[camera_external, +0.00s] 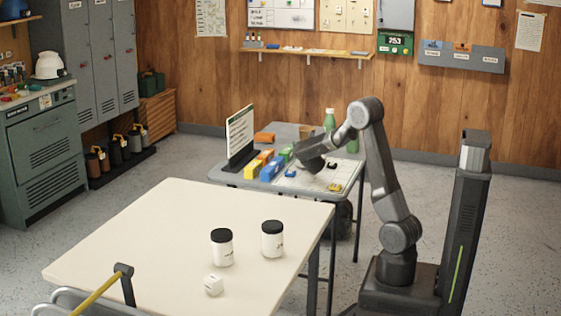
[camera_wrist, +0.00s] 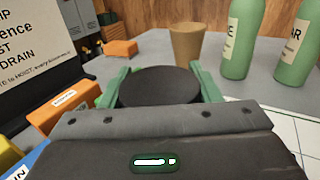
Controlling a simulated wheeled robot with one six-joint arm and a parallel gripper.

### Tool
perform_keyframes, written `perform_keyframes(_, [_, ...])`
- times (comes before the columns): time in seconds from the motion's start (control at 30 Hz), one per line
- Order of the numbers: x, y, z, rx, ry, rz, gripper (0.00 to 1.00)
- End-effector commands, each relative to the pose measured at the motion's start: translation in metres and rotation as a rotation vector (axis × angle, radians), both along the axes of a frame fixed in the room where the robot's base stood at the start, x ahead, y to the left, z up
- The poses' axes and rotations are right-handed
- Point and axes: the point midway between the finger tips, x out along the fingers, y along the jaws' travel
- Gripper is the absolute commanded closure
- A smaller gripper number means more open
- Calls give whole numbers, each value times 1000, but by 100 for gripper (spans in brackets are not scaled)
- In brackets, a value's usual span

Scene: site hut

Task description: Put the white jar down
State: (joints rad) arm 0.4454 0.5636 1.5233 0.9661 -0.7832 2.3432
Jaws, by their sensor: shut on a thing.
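In the wrist view, a round black lid (camera_wrist: 160,86) sits between the green fingers of my gripper (camera_wrist: 160,78), which is shut on the jar under it. The jar's body is hidden below the lid. Two other white jars with black lids, a left one (camera_external: 222,248) and a right one (camera_external: 272,240), stand upright on the cream table.
Around my gripper are a sign stand (camera_external: 240,137), an orange block (camera_wrist: 64,108), a yellow block (camera_external: 252,169), a blue block (camera_external: 270,169), a brown cup (camera_wrist: 187,45) and green bottles (camera_wrist: 241,38). A white cube (camera_external: 213,285) lies on the cream table (camera_external: 150,235), otherwise mostly clear.

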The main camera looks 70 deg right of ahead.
Motion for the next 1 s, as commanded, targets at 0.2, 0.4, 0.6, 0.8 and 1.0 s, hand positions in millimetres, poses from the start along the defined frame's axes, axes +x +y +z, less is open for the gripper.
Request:
perform_keyframes(0.2, [0, 0, -2, -2, -3, 0, 80])
perform_keyframes(0.4, [0, 0, -5, -2, -2, 0, 80])
perform_keyframes(0.6, [0, 0, -5, 0, -1, 0, 21])
perform_keyframes(0.8, [0, 0, -5, 0, -1, 0, 21])
perform_keyframes(1.0, [-2, 6, -1, 0, -1, 1, 21])
